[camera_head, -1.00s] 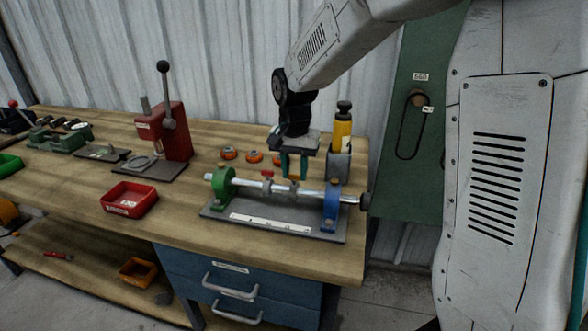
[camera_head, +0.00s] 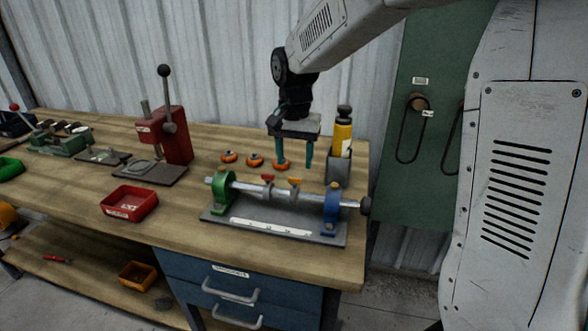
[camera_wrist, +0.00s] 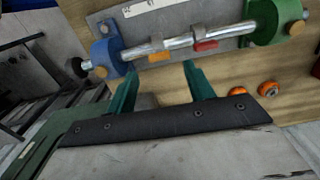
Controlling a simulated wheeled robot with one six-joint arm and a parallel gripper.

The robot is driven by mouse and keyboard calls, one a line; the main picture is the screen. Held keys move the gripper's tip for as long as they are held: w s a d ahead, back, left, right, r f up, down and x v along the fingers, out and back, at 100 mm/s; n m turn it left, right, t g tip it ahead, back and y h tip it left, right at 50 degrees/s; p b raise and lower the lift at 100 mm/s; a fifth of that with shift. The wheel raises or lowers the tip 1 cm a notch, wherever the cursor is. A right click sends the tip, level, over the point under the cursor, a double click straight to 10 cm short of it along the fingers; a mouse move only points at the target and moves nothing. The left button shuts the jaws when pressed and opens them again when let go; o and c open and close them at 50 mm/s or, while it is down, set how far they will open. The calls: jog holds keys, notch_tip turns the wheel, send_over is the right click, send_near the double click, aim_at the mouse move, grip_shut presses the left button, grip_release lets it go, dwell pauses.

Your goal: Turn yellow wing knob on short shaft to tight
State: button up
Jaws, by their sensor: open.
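The yellow wing knob (camera_head: 295,181) sits on a small grey collar on the steel shaft (camera_head: 245,187), nearer the blue end block than a similar red wing knob (camera_head: 268,177). In the wrist view the yellow knob (camera_wrist: 160,57) lies just beyond the fingertips, roughly lengthwise along the shaft, and the red knob (camera_wrist: 206,46) is to its right. My gripper (camera_head: 295,163) is open and empty, above and slightly behind the shaft. Its two teal fingers (camera_wrist: 160,69) stand apart in the wrist view, with the yellow knob between their lines and not touched. How tight the knob is cannot be seen.
The shaft runs between a green block (camera_head: 222,190) and a blue block (camera_head: 332,207) on a grey plate. Orange round parts (camera_head: 255,160) lie behind it. A holder with a yellow bottle (camera_head: 342,135) stands close right of my gripper. A red tray (camera_head: 129,203) is left.

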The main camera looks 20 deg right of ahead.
aim_at(294, 178)
jog(key=shift+r, duration=1.55)
jog(key=s+d+r+n+t, duration=0.1)
jog(key=s+n, duration=0.6)
jog(key=s, duration=2.3)
jog(key=shift+s+d+r, duration=0.2)
jog(key=shift+d+r, duration=0.05)
jog(key=shift+d, duration=0.65)
